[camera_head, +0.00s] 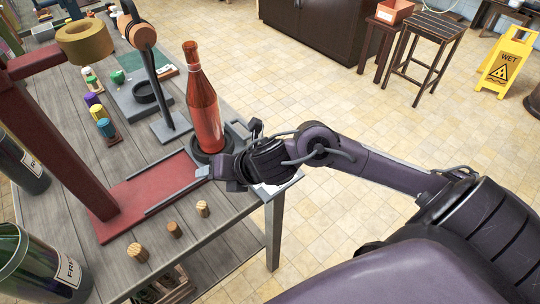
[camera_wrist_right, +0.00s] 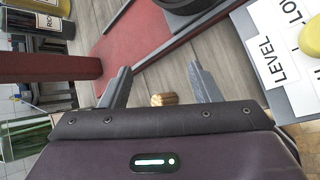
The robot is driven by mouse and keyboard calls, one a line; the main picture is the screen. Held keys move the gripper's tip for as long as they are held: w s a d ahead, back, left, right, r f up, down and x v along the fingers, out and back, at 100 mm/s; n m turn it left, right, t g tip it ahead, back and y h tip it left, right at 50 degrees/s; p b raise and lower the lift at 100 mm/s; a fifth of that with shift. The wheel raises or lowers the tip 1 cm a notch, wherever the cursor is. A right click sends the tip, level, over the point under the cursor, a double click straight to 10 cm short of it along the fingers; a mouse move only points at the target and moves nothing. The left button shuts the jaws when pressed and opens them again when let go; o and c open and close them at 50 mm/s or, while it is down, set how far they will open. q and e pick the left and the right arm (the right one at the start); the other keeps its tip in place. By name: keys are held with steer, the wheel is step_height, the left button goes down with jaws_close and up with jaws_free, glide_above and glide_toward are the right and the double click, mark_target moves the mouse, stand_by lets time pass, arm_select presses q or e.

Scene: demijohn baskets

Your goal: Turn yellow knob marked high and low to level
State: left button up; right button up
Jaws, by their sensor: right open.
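The yellow knob (camera_wrist_right: 312,40) shows only in part at the right edge of the right wrist view. In the head view, my right gripper hides the knob, and only a bit of the white panel (camera_head: 283,188) shows at the table's edge. My right gripper (camera_wrist_right: 160,78) is open and empty, with the knob off to the right of its fingers. It also shows beside the bottle base in the head view (camera_head: 222,172). My left gripper is not in view.
A red bottle (camera_head: 205,110) stands on a dark round base close to my right gripper. A red stand (camera_head: 150,200) is left of it. Several corks (camera_head: 203,208) stand on the table (camera_head: 190,262). Large bottles (camera_head: 45,262) stand at left.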

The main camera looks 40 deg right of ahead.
steer(key=d+n+g, duration=0.1)
steer(key=d+n, duration=0.2)
steer(key=d, duration=0.1)
steer(key=d+n+g+h, duration=0.1)
steer(key=d+n, duration=0.3)
steer(key=shift+s, duration=0.1)
steer(key=s+d+r+n+g+h, duration=0.1)
steer(key=s+d+n+g, duration=0.2)
steer(key=d, duration=0.5)
steer(key=shift+n, duration=0.4)
steer(key=x, duration=0.5)
steer(key=p+x, duration=0.1)
steer(key=x, duration=0.1)
steer(key=shift+w+a, duration=0.15)
steer(key=shift+w, duration=0.25)
steer(key=shift+t, duration=0.3)
steer(key=c, duration=1)
